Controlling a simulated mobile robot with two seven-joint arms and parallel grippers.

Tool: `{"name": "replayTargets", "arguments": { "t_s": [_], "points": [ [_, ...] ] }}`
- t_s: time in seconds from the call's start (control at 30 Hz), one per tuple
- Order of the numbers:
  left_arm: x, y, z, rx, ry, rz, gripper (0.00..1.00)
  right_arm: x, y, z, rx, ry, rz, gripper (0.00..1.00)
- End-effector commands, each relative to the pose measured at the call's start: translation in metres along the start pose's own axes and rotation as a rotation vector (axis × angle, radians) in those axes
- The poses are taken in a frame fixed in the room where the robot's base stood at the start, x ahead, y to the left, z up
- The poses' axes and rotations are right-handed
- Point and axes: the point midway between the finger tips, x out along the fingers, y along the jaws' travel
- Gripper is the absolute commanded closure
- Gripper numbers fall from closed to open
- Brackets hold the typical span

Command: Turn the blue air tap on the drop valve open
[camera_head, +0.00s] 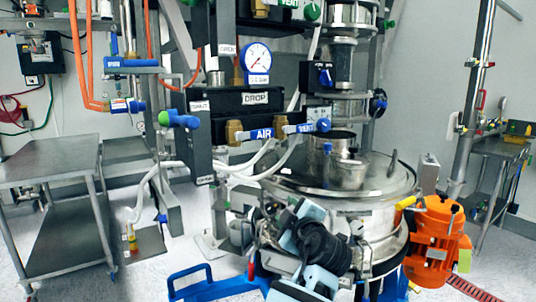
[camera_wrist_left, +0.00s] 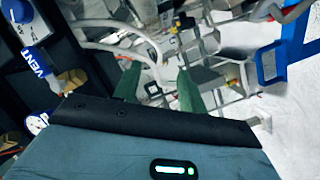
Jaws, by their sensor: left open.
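The blue air tap, labelled AIR (camera_head: 262,134), sits on the dark DROP valve block (camera_head: 240,101) with a brass fitting to its left. Its blue lever lies roughly level. The blue VENT tap (camera_head: 305,128) is just to its right. In the left wrist view the VENT tap (camera_wrist_left: 38,62) is at the left edge and the air tap (camera_wrist_left: 17,20) is in the upper left corner, partly cut off. My left gripper (camera_head: 283,224) is below the taps, in front of the steel vessel, apart from them. Its two green fingers (camera_wrist_left: 157,82) are spread and empty. My right gripper is not seen.
White hoses (camera_head: 240,172) loop below the taps. The round steel vessel (camera_head: 375,180) stands behind my arm, with an orange motor (camera_head: 437,240) to its right. A pressure gauge (camera_head: 257,57) is above the block. A steel table (camera_head: 50,160) stands at left.

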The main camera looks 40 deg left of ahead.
Motion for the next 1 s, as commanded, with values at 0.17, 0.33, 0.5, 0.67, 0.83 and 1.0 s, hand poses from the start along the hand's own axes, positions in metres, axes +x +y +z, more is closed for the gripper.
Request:
{"name": "replayTargets", "arguments": {
  "t_s": [0.17,0.33,0.5,0.67,0.83,1.0],
  "points": [
    [-0.01,0.069,-0.055,-0.29,0.15,-0.001,0.58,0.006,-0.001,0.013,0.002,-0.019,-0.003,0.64],
    [-0.028,0.111,-0.101,-0.51,0.26,0.009,0.58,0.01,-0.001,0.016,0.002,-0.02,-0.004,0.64],
    [-0.038,0.128,-0.124,-0.618,0.314,0.017,0.58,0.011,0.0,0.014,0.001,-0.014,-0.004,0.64],
    [-0.04,0.131,-0.128,-0.636,0.321,0.019,0.58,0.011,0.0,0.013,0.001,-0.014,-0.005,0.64],
    [-0.033,0.131,-0.131,-0.633,0.322,0.02,0.58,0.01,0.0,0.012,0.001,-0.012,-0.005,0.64],
    [-0.011,0.13,-0.139,-0.633,0.322,0.02,0.58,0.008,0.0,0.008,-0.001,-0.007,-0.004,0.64]
  ]
}}
